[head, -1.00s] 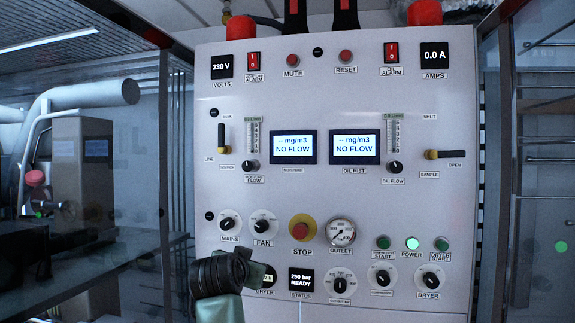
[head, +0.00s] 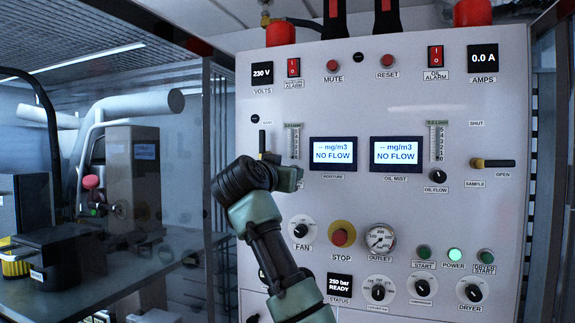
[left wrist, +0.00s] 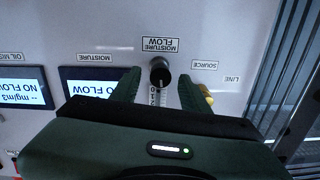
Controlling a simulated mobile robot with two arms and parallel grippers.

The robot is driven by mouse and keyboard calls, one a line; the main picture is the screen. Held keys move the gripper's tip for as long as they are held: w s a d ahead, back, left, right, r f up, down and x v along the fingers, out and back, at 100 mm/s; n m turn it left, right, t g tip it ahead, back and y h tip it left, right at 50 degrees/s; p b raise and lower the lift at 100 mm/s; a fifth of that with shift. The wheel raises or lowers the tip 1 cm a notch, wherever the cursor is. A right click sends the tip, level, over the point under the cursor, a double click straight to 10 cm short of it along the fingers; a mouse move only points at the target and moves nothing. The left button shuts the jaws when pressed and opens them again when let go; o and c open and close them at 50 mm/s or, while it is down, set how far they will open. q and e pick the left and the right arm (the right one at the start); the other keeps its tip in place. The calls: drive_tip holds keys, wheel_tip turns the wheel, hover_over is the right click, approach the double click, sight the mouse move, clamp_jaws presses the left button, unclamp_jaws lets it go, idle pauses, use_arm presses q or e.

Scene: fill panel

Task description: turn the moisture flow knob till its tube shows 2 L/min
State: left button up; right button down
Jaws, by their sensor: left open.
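The moisture flow knob (left wrist: 160,74) is black and round, with its "MOISTURE FLOW" label beside it, upside down in the left wrist view. My left gripper (left wrist: 159,79) is open, with one green finger on each side of the knob. Gaps show between fingers and knob; I cannot tell any contact. In the head view my left gripper (head: 296,178) hides the knob. The moisture tube (head: 295,141) stands above it, its lower end near my gripper; its reading is too small to tell. The moisture display (head: 333,153) reads "-- mg/m3 NO FLOW". My right gripper is not in view.
The oil flow knob (head: 438,176) and its tube (head: 438,141) are to the right. The yellow-based source lever (left wrist: 206,93) is close beside one finger. The fan knob (head: 301,230) and red stop button (head: 340,237) sit lower on the panel.

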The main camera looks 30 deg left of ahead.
use_arm(q)
drive_tip(key=shift+w+a, duration=0.15)
drive_tip(key=shift+w, duration=0.45)
clamp_jaws()
drive_tip(key=shift+n, duration=0.3)
drive_tip(key=shift+a+n+p, duration=0.2)
drive_tip(key=shift+n+p, duration=1)
drive_tip(key=shift+n, duration=5.2)
drive_tip(key=shift+h, duration=0.4)
